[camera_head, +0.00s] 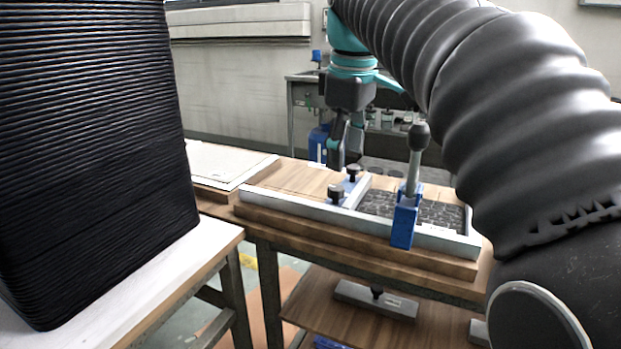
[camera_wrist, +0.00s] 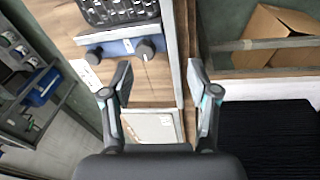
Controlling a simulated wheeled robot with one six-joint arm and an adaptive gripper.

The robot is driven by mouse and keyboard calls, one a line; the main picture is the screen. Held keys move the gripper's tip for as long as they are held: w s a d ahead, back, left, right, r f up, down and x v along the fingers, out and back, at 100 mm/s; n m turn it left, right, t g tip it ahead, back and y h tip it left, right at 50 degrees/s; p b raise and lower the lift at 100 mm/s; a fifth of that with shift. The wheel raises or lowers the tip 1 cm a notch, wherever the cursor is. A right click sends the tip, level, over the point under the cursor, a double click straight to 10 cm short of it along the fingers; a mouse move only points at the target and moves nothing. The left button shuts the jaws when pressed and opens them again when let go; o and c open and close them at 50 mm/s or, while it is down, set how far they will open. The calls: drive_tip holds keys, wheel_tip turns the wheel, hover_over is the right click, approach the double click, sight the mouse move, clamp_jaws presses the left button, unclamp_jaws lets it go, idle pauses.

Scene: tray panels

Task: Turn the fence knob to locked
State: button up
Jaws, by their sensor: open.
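A silver fence bar (camera_head: 357,191) crosses the metal-edged tray (camera_head: 290,207) on the bench. Two black knobs sit on its blue strip: a nearer one (camera_head: 336,193) and a farther one (camera_head: 353,172). In the wrist view the nearer knob (camera_wrist: 146,48) and farther knob (camera_wrist: 94,55) lie above the fingertips, with the blue strip (camera_wrist: 120,47) between them. I cannot tell which is the fence knob or read its setting.
A blue clamp (camera_head: 404,222) with an upright black-tipped lever (camera_head: 420,136) stands on the tray's near edge, right of the knobs. A dark patterned panel (camera_head: 440,212) lies behind it. A white panel (camera_head: 230,165) lies at left. Bare wood (camera_head: 290,180) lies left of the fence.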

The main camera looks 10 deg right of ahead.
sight(336, 187)
drive_tip(key=w+r+n+g, duration=0.1)
drive_tip(key=w+r+n, duration=0.2)
drive_tip(key=w+r, duration=0.2)
wheel_tip(336, 187, down, 14)
drive_tip(key=shift+w+r+b, duration=0.1)
drive_tip(key=shift+w+b, duration=0.05)
drive_tip(key=shift+b, duration=0.9)
clamp_jaws()
